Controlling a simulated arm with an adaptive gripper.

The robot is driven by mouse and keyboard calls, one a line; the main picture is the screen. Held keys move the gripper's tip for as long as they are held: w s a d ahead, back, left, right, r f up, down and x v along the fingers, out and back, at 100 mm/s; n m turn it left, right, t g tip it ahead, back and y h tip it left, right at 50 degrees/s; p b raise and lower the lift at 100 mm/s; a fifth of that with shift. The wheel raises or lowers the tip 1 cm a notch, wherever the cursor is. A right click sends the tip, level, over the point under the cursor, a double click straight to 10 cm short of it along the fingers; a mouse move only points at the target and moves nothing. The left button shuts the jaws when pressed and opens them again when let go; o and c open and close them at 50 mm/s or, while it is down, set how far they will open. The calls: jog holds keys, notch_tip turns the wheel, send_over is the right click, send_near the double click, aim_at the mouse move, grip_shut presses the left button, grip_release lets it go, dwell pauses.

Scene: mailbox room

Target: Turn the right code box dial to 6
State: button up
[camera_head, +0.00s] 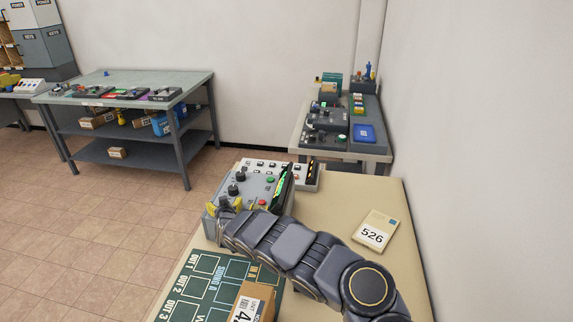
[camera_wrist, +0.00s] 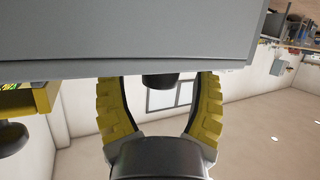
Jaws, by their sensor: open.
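The grey code box (camera_head: 258,187) stands at the table's far left corner in the head view, with dark dials (camera_head: 233,190) in a row along its left part and a green display strip. My gripper (camera_head: 225,206) is at the nearest end of this row, open. In the wrist view the box is a large grey slab (camera_wrist: 130,38) across the top. A dark dial (camera_wrist: 160,80) shows partly below its edge, between the open yellow fingers (camera_wrist: 160,100), with gaps on both sides. The dial's number and pointer cannot be read.
A card reading 526 (camera_head: 375,231) lies on the tan table (camera_head: 330,190). A cardboard box (camera_head: 252,302) stands on the green marked mat (camera_head: 195,290) in front. A wall is to the right.

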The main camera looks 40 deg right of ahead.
jog(key=shift+f+m+g+h, duration=0.1)
jog(key=shift+m+g+h, duration=1.6)
jog(key=shift+m+h, duration=0.85)
jog(key=shift+s+a+r, duration=0.15)
jog(key=shift+r, duration=0.1)
jog(key=v, duration=0.7)
jog(key=s+d+r+g+h, duration=0.35)
jog(key=s+d+r, duration=0.25)
jog(key=d+r, duration=0.5)
jog(key=s+d+r+m+g, duration=0.1)
jog(key=s+r+g, duration=0.1)
jog(key=s+r, duration=0.3)
jog(key=s+d+r+m+g+h, duration=0.1)
jog(key=s+d+r+g, duration=0.1)
jog(key=s+r, duration=0.3)
jog(key=shift+s+g, duration=0.55)
jog(key=shift+s, duration=0.3)
